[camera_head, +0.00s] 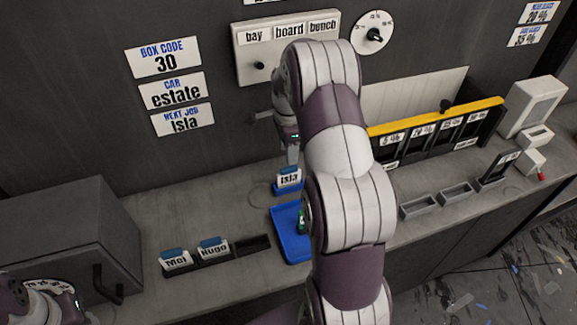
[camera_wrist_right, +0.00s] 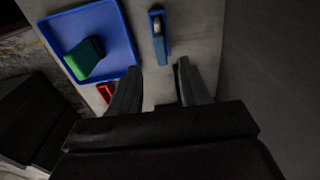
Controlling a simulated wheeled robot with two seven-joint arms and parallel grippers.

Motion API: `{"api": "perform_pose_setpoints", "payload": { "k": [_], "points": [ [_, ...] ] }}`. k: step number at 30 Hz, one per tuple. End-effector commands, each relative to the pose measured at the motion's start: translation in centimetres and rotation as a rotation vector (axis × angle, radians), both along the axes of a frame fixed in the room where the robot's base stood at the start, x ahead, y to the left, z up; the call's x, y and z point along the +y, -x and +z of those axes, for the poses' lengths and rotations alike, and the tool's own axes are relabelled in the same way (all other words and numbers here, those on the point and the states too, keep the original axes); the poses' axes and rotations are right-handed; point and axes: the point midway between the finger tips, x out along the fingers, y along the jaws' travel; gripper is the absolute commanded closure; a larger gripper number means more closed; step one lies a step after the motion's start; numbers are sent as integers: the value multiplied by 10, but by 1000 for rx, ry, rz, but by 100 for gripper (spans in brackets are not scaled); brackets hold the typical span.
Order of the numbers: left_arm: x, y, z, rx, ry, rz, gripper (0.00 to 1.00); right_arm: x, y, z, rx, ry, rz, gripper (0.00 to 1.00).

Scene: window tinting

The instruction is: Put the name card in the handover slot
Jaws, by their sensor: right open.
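The name card "Isla" (camera_head: 289,178) stands upright at a small blue holder (camera_head: 288,190), behind the blue tray (camera_head: 284,250). The blue holder also shows in the right wrist view (camera_wrist_right: 160,48). I cannot tell how deep the card sits. My right gripper (camera_head: 291,158) is just above and behind the card; in the wrist view its two fingers (camera_wrist_right: 158,82) are apart with nothing between them. The cards "Mei" (camera_head: 176,262) and "Hugo" (camera_head: 214,250) stand in dark slots, beside an empty dark slot (camera_head: 253,245). My left gripper (camera_head: 55,302) is partly in view at the bottom left, its jaws unclear.
A green object (camera_wrist_right: 85,58) lies in the blue tray, and a red object (camera_wrist_right: 105,93) is near it. A dark box (camera_head: 75,235) stands at left. Grey trays (camera_head: 418,207) and a film rack (camera_head: 430,135) stand at right. My right arm hides the counter's middle.

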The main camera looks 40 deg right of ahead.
Motion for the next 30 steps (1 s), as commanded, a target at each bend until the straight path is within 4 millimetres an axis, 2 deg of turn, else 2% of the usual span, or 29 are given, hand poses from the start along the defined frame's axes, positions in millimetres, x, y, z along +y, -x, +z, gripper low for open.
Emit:
{"api": "perform_pose_setpoints", "payload": {
  "k": [4,5,6,8,9,11,12,16,18,21,30],
  "points": [
    [0,0,-5,0,0,0,60,4,1,17,-1,0,24,54],
    [0,0,-5,0,0,0,60,10,2,20,-4,1,67,54],
    [0,0,-4,0,0,0,60,24,5,25,-8,4,166,54],
    [0,0,-4,0,0,0,60,57,16,32,-20,11,405,54],
    [0,0,-4,0,0,0,60,82,28,37,-31,21,605,54],
    [0,0,-4,0,0,0,60,118,51,42,-48,37,920,54],
    [0,0,-4,0,0,0,60,139,69,44,-58,50,1120,54],
    [0,0,-4,0,0,0,60,182,125,44,-79,91,1638,54],
    [0,0,-4,0,0,0,60,192,144,42,-83,105,1800,54],
    [0,0,-4,0,0,0,60,197,155,41,-84,113,1897,54],
    [0,0,-4,0,0,0,60,197,156,40,-82,110,1900,54]
  ]
}}
